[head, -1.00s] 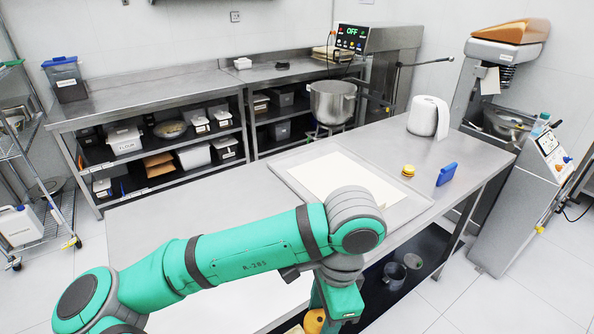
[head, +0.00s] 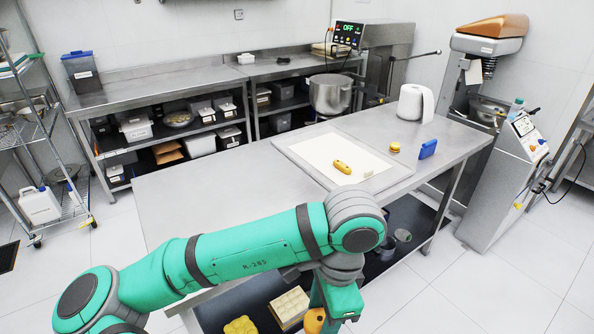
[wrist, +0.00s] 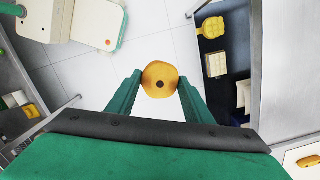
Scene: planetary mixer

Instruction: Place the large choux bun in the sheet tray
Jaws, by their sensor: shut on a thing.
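In the head view the bun (head: 314,320) shows at the bottom, beside the green end of my arm, away from the tray. The sheet tray (head: 396,181) lies on the steel table, lined with pale paper.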

